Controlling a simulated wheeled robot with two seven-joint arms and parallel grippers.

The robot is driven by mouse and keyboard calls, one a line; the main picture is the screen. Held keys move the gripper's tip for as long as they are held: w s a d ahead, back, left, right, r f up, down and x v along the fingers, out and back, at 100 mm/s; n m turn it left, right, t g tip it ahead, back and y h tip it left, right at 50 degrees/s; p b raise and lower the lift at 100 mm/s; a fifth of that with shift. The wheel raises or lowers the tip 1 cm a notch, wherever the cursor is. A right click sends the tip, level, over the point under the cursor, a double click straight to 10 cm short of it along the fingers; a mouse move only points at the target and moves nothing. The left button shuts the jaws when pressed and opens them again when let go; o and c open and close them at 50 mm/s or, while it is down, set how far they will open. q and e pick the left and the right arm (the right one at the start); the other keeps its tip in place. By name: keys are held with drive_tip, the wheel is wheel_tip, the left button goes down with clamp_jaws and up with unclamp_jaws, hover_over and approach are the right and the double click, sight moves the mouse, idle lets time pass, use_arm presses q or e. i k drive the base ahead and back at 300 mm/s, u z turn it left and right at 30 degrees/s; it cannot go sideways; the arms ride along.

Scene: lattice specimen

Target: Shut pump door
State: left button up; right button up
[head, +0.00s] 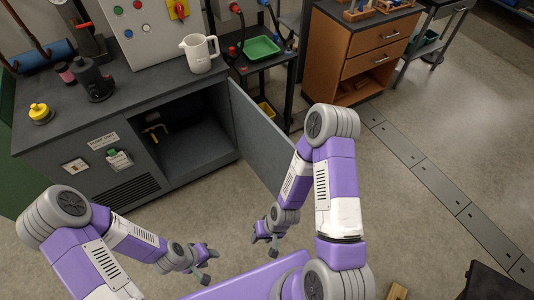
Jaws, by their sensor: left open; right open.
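The pump door (258,135) is a grey panel hinged at the right side of the cabinet opening. It stands wide open and points out toward me. My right arm hides part of the door's outer end. My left gripper (208,264) is open and empty, in front of the cabinet and away from the door.
The grey counter (140,95) carries a white jug (199,53), a dark device (93,80) and a yellow-topped item (40,113). A black cart (285,58) with a green tray (261,48) stands behind the door. A wooden drawer unit (365,50) is at the back right. Floor before the cabinet is clear.

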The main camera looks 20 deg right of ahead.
sight(267, 149)
drive_tip(key=z, duration=2.15)
drive_tip(key=i, duration=2.7)
drive_tip(key=z, duration=5.9)
